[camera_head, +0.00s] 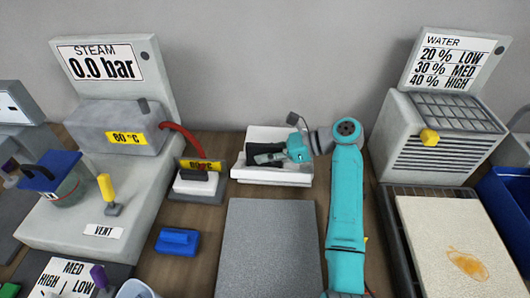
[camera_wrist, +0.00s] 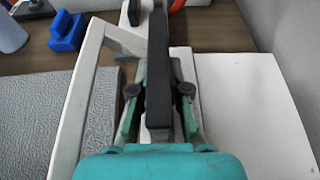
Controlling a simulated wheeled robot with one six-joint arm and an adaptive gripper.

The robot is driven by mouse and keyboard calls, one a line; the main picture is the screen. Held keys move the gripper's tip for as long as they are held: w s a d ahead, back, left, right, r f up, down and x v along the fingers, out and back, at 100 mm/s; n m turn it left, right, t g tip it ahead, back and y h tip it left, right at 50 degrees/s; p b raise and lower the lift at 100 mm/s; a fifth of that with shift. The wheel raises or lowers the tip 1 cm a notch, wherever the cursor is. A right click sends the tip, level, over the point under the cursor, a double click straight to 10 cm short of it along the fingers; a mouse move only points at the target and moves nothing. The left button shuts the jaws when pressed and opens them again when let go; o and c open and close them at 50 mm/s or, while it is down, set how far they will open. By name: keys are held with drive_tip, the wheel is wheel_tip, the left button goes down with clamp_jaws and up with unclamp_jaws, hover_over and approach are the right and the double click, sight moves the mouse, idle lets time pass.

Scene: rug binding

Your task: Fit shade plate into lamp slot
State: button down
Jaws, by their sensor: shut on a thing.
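My gripper (camera_head: 268,158) is low over a white tray (camera_head: 298,177) at the back middle of the bench. In the wrist view, my gripper (camera_wrist: 158,100) is shut on a narrow dark bar-like thing (camera_wrist: 158,65), seen edge-on between the green fingers. I cannot tell for certain whether it is the shade plate.
A grey mat (camera_head: 268,250) lies in front of the tray. A blue block (camera_head: 178,241) and a black-handled iron (camera_head: 196,183) are left of it. The steam unit (camera_head: 110,125) stands left, the water unit (camera_head: 440,145) right. A pale stained board (camera_head: 450,235) is front right.

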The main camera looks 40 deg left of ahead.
drive_tip(key=shift+f, duration=0.65)
drive_tip(key=c, duration=1.1)
unclamp_jaws()
drive_tip(key=shift+o, duration=0.2)
drive_tip(key=shift+f, duration=0.1)
drive_tip(key=shift+v, duration=3.8)
